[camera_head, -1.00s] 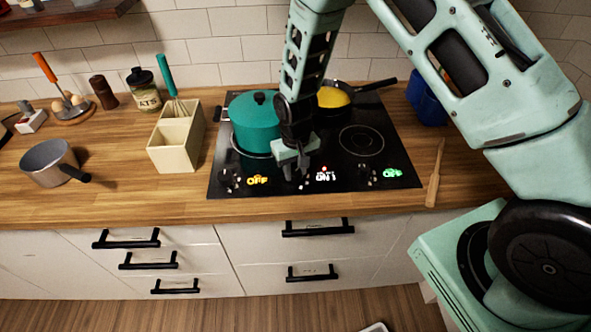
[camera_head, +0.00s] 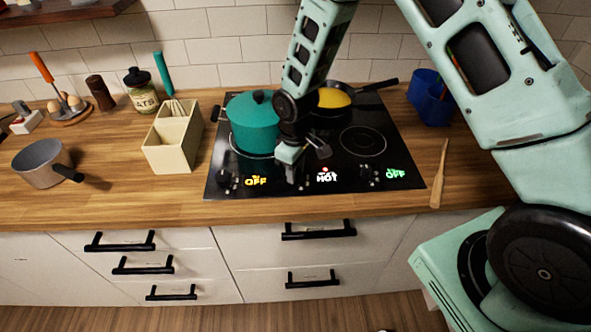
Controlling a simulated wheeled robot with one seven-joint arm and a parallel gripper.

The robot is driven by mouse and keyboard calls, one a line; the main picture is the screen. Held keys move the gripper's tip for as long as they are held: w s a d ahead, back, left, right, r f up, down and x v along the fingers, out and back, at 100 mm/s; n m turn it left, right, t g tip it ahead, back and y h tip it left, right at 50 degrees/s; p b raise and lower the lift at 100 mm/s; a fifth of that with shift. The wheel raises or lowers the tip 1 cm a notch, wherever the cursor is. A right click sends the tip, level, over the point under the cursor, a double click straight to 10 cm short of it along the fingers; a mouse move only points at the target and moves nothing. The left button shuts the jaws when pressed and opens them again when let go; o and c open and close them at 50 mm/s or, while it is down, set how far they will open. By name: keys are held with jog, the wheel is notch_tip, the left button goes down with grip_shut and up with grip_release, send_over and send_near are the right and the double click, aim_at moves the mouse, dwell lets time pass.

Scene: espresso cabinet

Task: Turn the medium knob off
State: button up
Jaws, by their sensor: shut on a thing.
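The black glass cooktop (camera_head: 340,185) is set in the wooden counter, with a row of small dark knobs along its front edge. The middle display shows white letters that read HOT under a small red mark. The left display (camera_head: 256,181) reads OFF in yellow, beside the left knob (camera_head: 224,180). The right display (camera_head: 396,174) reads OFF in green, beside the right knob (camera_head: 367,174).
A teal pot (camera_head: 250,115) stands on the left burner, close to my gripper. A pan (camera_head: 365,87) with something yellow sits behind my arm. A beige utensil box (camera_head: 168,158) is left of the cooktop, and a wooden spatula (camera_head: 438,180) lies to its right.

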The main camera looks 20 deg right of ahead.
dwell(0.4)
jog(key=o, duration=1)
notch_tip(320, 180, up, 17)
jog(key=b, duration=0.3)
jog(key=shift+r, duration=0.2)
jog(key=c, duration=0.4)
